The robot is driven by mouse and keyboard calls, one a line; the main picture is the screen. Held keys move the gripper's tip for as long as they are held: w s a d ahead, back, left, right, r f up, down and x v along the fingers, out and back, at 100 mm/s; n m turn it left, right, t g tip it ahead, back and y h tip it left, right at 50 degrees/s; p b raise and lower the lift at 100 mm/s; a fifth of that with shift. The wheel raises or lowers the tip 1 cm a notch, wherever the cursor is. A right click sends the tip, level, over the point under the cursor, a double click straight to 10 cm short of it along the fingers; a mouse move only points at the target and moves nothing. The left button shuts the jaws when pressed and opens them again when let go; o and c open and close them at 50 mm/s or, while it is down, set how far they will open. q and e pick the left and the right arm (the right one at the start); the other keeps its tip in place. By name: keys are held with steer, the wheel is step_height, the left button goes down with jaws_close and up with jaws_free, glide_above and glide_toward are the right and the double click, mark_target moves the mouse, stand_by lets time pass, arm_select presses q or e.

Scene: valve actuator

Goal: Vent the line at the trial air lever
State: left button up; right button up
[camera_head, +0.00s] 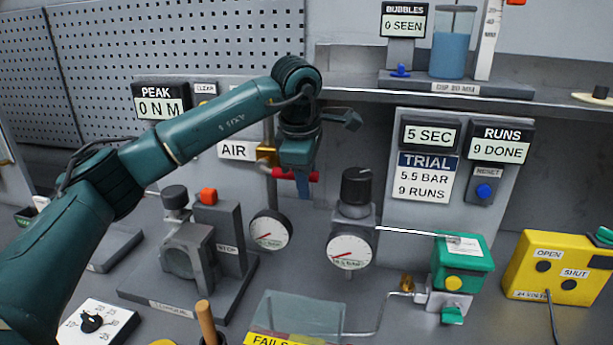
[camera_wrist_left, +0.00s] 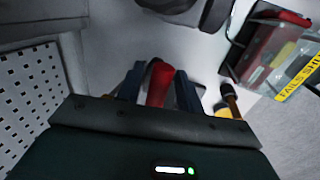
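The red trial air lever (camera_head: 314,177) is on the brass air valve (camera_head: 266,153) beside the "AIR" label (camera_head: 235,151). In the head view its red ends show on both sides of my left gripper (camera_head: 302,184), which points down in front of it. In the left wrist view the red handle (camera_wrist_left: 159,83) lies between the two fingers of the left gripper (camera_wrist_left: 160,90). The fingers stand apart with small gaps beside the handle, so the gripper looks open around it. Contact cannot be told. My right gripper is not in view.
Two round gauges (camera_head: 349,251) (camera_head: 270,230) and a black regulator knob (camera_head: 356,187) stand below and right of the lever. A green actuator (camera_head: 463,262) and yellow control box (camera_head: 558,266) are at right. A clear "FAILS" bin (camera_head: 296,315) is in front.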

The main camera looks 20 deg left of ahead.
arm_select(q)
steer(key=shift+r, duration=0.1)
steer(key=b+v, duration=0.1)
steer(key=v, duration=1.2)
steer(key=shift+s, duration=0.1)
